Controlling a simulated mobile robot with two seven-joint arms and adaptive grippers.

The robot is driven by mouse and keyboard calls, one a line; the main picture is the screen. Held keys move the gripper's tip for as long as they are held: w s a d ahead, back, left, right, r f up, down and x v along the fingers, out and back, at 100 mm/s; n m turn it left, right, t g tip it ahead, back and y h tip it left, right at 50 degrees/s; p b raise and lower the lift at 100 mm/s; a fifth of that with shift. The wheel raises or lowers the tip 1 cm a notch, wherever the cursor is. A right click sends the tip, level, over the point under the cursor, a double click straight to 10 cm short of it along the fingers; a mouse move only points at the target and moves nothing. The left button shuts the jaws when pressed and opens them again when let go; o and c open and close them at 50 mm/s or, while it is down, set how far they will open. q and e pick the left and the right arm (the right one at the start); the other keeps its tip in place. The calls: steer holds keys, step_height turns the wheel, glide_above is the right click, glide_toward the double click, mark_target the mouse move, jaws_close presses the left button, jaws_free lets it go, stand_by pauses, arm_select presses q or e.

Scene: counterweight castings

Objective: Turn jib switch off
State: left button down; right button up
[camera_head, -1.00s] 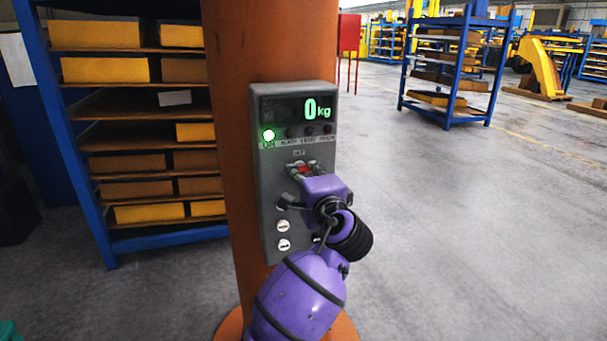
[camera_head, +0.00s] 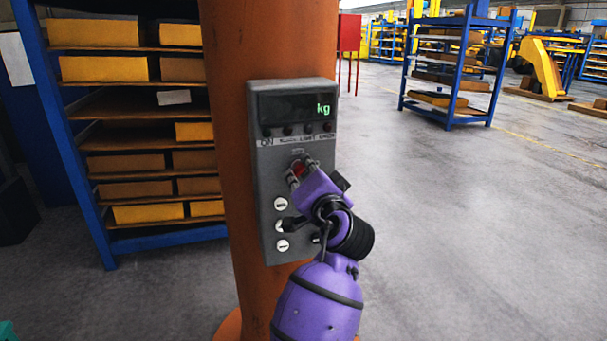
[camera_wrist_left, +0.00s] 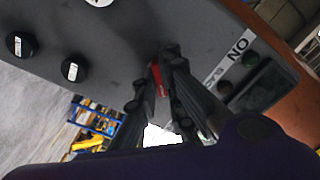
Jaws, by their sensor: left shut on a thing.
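The grey control box (camera_head: 265,180) is fixed to an orange column. Its red jib switch (camera_head: 298,169) sits in the middle of the panel, partly hidden by my left gripper. My purple left gripper (camera_head: 302,173) is shut on the switch, its fingers tilted on the panel. In the left wrist view a strip of the red switch (camera_wrist_left: 155,78) shows between the dark fingers (camera_wrist_left: 162,72). The display (camera_head: 293,108) shows only "kg" with no digit, and the lamps below it are dark. My right gripper is not in view.
The orange column (camera_head: 226,120) stands behind the box. Round knobs (camera_head: 281,204) sit below the switch. A blue shelf rack (camera_head: 72,160) with yellow and brown blocks stands at left. Another blue rack (camera_head: 450,122) stands farther back. The floor at right is clear.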

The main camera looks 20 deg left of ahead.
arm_select(q)
steer(key=n+b, duration=0.3)
steer(key=n, duration=0.5)
steer(key=shift+f, duration=0.1)
steer(key=shift+n, duration=0.6)
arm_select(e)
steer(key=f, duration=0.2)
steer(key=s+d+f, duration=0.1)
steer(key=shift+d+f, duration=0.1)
arm_select(q)
steer(key=shift+r, duration=0.2)
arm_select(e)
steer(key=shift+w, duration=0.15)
arm_select(q)
steer(key=c, duration=1.9)
jaws_free()
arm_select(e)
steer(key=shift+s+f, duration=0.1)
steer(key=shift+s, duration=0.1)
arm_select(q)
steer(key=shift+o, duration=0.2)
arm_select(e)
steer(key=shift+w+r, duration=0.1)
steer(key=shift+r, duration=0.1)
